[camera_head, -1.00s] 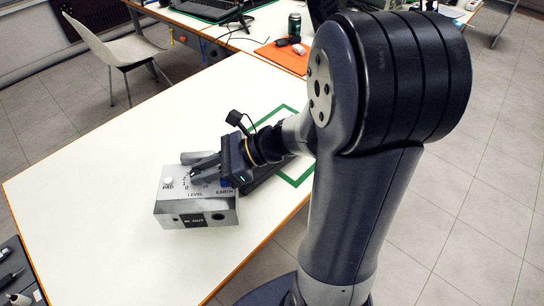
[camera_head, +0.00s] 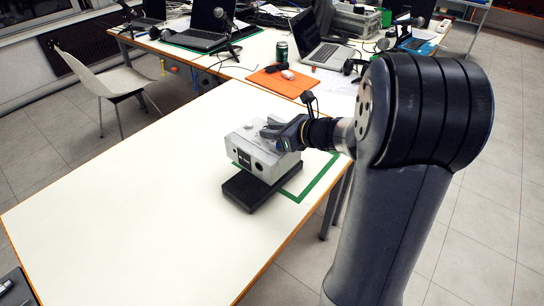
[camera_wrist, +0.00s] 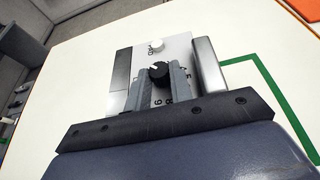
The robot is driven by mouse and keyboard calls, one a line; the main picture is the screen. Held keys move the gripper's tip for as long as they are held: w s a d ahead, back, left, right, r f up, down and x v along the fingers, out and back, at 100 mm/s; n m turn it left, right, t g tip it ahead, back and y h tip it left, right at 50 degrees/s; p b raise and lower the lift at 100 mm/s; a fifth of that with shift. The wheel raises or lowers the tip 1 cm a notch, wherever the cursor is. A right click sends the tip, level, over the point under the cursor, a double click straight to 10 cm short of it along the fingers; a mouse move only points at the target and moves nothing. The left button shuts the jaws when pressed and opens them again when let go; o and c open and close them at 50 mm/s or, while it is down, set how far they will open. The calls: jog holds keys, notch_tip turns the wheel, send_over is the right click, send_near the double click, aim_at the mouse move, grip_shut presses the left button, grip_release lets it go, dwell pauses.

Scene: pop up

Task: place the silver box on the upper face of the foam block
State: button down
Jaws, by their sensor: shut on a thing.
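The silver box (camera_head: 250,153) is level or nearly so over the dark foam block (camera_head: 245,194) on the white table. The box covers the block's far part, and its near part shows. I cannot tell whether the box touches the block's upper face. My gripper (camera_head: 268,131) reaches the top of the box from the right. In the wrist view, my gripper (camera_wrist: 160,84) is shut on the black knob (camera_wrist: 159,72) on top of the silver box (camera_wrist: 178,45). The block is hidden in the wrist view.
A green tape outline (camera_head: 308,188) lies on the table beside the block. The near left of the white table (camera_head: 130,200) is clear. An orange mat (camera_head: 283,82) with small items lies at the far edge, near a dark can (camera_head: 282,51). Laptops stand behind.

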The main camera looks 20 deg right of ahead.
aim_at(274, 147)
jog(key=shift+f+b, duration=0.55)
jog(key=shift+f, duration=2.25)
jog(key=shift+f, duration=0.1)
jog(key=c, duration=1.3)
grip_release()
jog(key=shift+o, duration=0.2)
jog(key=shift+s+d+r, duration=0.1)
jog(key=shift+s+r, duration=0.1)
jog(key=shift+r, duration=0.05)
jog(key=p+v, duration=0.1)
jog(key=v, duration=1)
jog(key=shift+s+d, duration=0.2)
jog(key=shift+s, duration=0.05)
